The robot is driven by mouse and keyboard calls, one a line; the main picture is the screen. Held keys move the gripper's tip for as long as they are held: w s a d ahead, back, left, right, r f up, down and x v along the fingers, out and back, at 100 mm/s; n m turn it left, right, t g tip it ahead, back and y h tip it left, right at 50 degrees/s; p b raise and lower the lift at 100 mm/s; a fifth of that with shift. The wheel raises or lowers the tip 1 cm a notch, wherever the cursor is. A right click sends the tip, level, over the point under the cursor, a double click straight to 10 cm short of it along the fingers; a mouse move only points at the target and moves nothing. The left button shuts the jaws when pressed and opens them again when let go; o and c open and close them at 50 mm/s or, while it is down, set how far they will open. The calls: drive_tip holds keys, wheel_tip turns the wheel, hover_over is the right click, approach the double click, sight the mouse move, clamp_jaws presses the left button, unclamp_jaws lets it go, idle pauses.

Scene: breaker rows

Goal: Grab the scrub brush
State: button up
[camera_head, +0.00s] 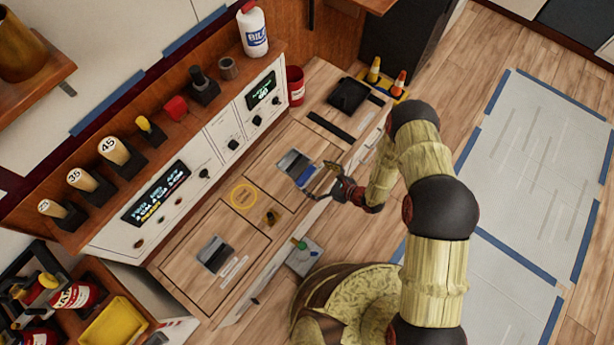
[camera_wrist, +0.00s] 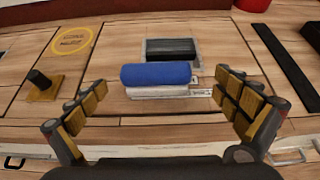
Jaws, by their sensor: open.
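The scrub brush, a blue block on a white lower part (camera_wrist: 156,75), lies on the wooden counter in the middle of the wrist view. In the head view its blue part (camera_head: 303,176) shows small, beside my gripper (camera_head: 322,181). In the wrist view my gripper is open, with one finger to the left of the brush and one to the right. Both fingers appear apart from it, and nothing is between them but the brush in line of sight. I cannot tell the exact remaining depth between fingertips and brush.
A dark inset plate (camera_wrist: 170,48) lies just behind the brush. A black knob on a wooden base (camera_wrist: 42,84) stands to the left, near a yellow ring mark (camera_wrist: 74,42). Black strips (camera_wrist: 285,65) lie to the right. A control panel (camera_head: 155,193) backs the counter.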

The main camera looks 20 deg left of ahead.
sight(308, 176)
drive_tip(key=x, duration=0.1)
drive_tip(key=b+x, duration=0.1)
drive_tip(key=x, duration=0.1)
drive_tip(key=b+x, duration=0.1)
drive_tip(key=x, duration=0.1)
drive_tip(key=shift+s+a, duration=0.15)
drive_tip(key=shift+s, duration=0.15)
drive_tip(key=c, duration=1.1)
drive_tip(key=shift+c, duration=0.3)
